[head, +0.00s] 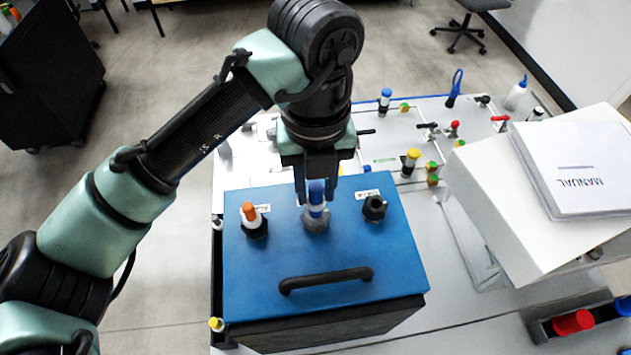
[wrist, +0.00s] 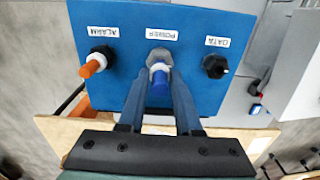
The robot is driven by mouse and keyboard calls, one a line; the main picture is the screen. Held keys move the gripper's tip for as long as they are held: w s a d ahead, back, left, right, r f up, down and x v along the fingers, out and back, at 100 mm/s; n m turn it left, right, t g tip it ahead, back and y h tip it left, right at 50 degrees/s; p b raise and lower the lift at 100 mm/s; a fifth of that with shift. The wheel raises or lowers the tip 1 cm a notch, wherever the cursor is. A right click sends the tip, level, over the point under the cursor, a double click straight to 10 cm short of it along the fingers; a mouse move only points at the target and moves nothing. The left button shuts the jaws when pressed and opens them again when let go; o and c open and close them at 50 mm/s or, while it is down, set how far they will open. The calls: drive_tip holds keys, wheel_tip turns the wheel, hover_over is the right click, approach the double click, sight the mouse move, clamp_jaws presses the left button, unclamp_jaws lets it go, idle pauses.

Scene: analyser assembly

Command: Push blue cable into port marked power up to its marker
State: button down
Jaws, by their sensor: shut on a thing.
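The blue cable (head: 317,196) stands upright at the grey middle port (head: 316,221) on the blue analyser box (head: 255,285). The wrist view shows the cable (wrist: 160,76) from above, with a pale band beside the grey port (wrist: 158,54). The label there reads POWER (wrist: 161,35). My gripper (head: 316,187) is shut on the blue cable, one finger on each side, just above the port. My gripper's fingers (wrist: 160,90) also frame it in the wrist view. The cable's lower end is hidden in the port, so its depth cannot be told.
An orange plug (head: 249,212) sits in the ALARM port on the left. The black DATA port (head: 374,207) is on the right. A black handle (head: 326,280) crosses the box's near part. A white box with a manual (head: 577,165) stands at right.

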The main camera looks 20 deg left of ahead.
drive_tip(key=shift+f+b, duration=0.6)
drive_tip(key=shift+f, duration=0.25)
drive_tip(key=c, duration=0.5)
unclamp_jaws()
wheel_tip(320, 180, up, 7)
drive_tip(key=p, duration=0.6)
drive_tip(key=shift+r, duration=0.1)
